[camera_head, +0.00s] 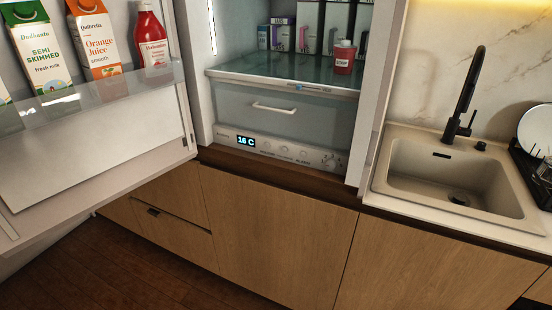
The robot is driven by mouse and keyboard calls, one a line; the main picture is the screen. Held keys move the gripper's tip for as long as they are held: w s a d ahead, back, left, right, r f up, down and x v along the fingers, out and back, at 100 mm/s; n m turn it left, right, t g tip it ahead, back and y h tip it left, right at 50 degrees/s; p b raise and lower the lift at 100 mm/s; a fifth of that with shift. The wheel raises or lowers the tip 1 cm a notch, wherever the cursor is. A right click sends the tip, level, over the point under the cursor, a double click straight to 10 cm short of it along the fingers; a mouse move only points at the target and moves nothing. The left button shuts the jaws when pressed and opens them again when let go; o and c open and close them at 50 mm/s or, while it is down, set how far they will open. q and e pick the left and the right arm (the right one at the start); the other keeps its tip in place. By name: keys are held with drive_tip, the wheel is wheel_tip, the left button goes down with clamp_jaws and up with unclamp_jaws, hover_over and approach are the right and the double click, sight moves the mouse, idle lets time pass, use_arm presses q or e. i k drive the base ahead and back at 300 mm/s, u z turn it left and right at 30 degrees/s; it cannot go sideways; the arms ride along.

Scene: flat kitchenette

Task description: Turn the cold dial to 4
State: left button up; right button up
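The cold dial (331,163) is a small round knob at the right end of the white control strip (280,152) along the bottom of the open fridge. Its numbers are too small to read, so its setting cannot be told. A lit display (246,142) at the left of the strip seems to read "16 C". Small round buttons sit between the display and the dial. Neither of my grippers is in view.
The fridge door (95,160) stands open at the left, with cartons and a red bottle (151,36) in its shelf. A drawer (285,112) with a white handle is just above the strip. Wooden cabinets (275,235) lie below. A sink (450,180) with a black tap is at the right.

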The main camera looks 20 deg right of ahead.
sight(330, 164)
drive_tip(key=u, duration=0.15)
drive_tip(key=i, duration=0.85)
drive_tip(key=z, duration=0.45)
